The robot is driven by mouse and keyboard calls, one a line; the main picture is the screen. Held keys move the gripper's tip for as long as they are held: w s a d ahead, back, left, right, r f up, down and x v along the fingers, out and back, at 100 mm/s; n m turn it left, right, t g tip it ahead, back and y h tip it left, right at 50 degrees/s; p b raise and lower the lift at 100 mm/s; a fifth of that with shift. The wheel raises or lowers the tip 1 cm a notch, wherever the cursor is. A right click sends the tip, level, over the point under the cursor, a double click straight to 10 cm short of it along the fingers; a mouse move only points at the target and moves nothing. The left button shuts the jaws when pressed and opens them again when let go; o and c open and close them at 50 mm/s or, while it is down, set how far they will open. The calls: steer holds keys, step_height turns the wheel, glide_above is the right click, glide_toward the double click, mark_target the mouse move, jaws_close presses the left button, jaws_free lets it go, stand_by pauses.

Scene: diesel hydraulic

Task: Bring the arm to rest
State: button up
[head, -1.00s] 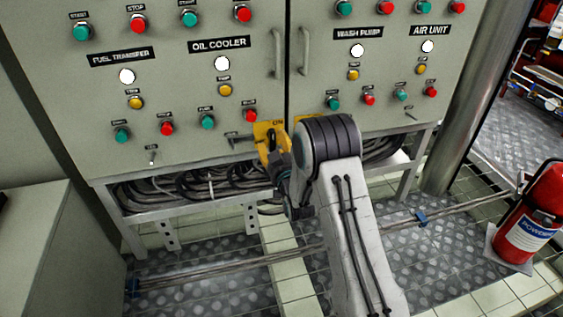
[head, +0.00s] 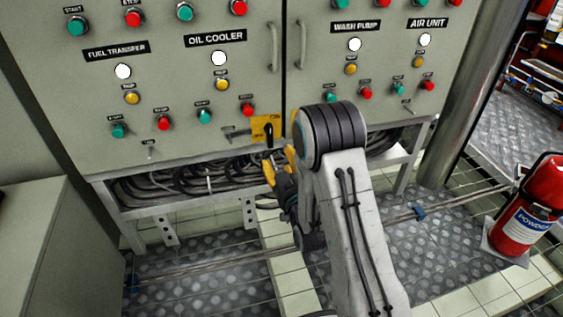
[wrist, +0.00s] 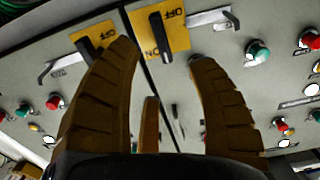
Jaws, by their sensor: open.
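My arm (head: 350,220) rises from the bottom of the head view and bends down at its elbow in front of the grey cabinet (head: 190,130). My gripper (head: 278,166) hangs below the cabinet's lower edge, its yellow fingers partly hidden by my arm. In the wrist view my gripper (wrist: 163,55) has its fingers spread apart with nothing held between them. A yellow switch plate with a black handle (head: 268,131) is just above the gripper, apart from it. This handle also shows beyond the fingers in the wrist view (wrist: 161,36), beside ON and OFF lettering.
A second yellow plate (wrist: 96,39) is partly behind the left finger. Cables (head: 190,178) run under the cabinet. A red fire extinguisher (head: 525,215) stands at the right, and a grey box (head: 35,240) at the left.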

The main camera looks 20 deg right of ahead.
stand_by(0.4)
steer(key=s+r+g+p, duration=0.3)
steer(key=s+r+p, duration=0.1)
steer(key=r+p, duration=0.8)
steer(key=s+r+g+p, duration=0.35)
steer(key=r+p, duration=0.65)
steer(key=r, duration=0.4)
steer(key=s+r+g+p, duration=0.8)
steer(key=s+r+p, duration=1.2)
steer(key=s, duration=0.5)
step_height(320, 180, up, 3)
steer(key=shift+f, duration=0.15)
steer(key=shift+a, duration=0.1)
